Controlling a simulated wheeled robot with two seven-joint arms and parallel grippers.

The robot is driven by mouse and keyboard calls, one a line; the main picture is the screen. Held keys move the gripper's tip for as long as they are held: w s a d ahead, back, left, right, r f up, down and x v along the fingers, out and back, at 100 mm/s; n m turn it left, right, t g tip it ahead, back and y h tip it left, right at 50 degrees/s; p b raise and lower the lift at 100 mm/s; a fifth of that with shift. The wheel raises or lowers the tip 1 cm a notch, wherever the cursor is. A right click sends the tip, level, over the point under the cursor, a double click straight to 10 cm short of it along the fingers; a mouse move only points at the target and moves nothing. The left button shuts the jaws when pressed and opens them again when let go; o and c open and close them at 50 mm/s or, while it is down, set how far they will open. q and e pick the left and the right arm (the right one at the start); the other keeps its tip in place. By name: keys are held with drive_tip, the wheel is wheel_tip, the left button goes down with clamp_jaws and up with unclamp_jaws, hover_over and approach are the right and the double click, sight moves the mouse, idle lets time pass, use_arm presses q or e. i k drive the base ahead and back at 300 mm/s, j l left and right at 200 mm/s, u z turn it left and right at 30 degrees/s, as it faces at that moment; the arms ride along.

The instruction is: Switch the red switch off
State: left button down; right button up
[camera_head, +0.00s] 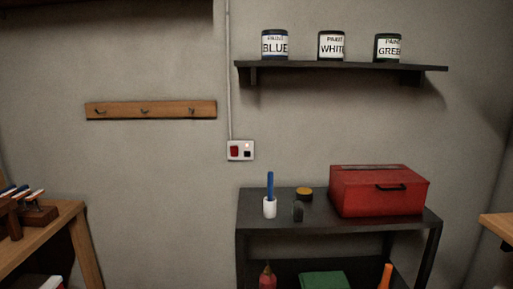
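The red switch (234,150) is the left element on a small white wall plate (240,158). It sits beside a black element (247,154) with a small pale light spot above it. The plate is on the grey wall, at the foot of a vertical conduit and just above the back left of a black table. The switch is too small to tell which way it is tipped. Neither my left nor my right gripper is in view.
The black table (335,215) holds a red toolbox (378,191), a white cup with a blue-handled item (270,207), a yellow-lidded jar (304,193) and a small dark object (298,212). A hook rail (150,110) and a paint shelf (340,66) are above. A wooden bench (45,224) stands left.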

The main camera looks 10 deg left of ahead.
sight(234, 149)
drive_tip(key=i+l, duration=0.2)
drive_tip(key=i, duration=0.15)
drive_tip(key=i+l+z, duration=0.1)
drive_tip(key=i, duration=0.3)
drive_tip(key=i+l, duration=0.25)
drive_tip(key=i+z, duration=0.05)
drive_tip(key=i, duration=0.05)
